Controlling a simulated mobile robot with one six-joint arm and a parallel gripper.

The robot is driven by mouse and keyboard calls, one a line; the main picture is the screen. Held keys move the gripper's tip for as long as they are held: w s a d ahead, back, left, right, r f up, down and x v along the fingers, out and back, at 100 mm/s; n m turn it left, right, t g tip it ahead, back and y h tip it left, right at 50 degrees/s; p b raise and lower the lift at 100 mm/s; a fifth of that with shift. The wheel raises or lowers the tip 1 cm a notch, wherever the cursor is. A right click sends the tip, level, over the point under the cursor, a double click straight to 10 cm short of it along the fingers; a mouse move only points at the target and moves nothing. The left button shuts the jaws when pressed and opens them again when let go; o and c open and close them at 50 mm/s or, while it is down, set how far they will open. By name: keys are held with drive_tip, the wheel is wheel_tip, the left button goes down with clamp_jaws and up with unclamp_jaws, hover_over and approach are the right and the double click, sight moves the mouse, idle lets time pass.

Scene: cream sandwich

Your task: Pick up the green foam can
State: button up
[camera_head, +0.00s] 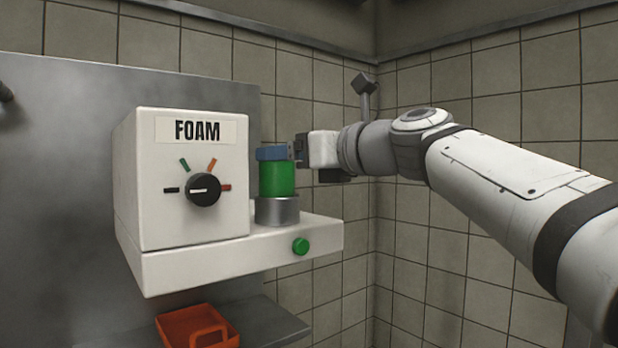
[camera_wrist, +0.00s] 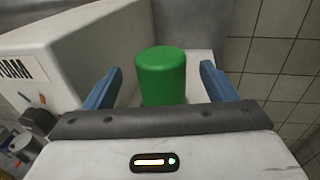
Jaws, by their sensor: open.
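The green foam can (camera_head: 277,180) stands upright in a grey metal ring holder (camera_head: 277,211) on the ledge of the white foam machine (camera_head: 200,235). In the wrist view the can (camera_wrist: 161,76) shows between the two blue fingers of my gripper (camera_wrist: 160,85). The fingers are spread, with a gap on each side of the can. In the head view my gripper (camera_head: 276,153) is at the height of the can's top, and a blue finger hides part of that top.
The machine has a black knob (camera_head: 203,190) and a green button (camera_head: 300,246) on its front. An orange-red basket (camera_head: 197,328) sits on a metal shelf (camera_head: 262,325) below. Tiled walls stand behind and to the right.

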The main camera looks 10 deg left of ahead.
drive_tip(key=shift+x, duration=1.15)
drive_tip(key=c, duration=1.3)
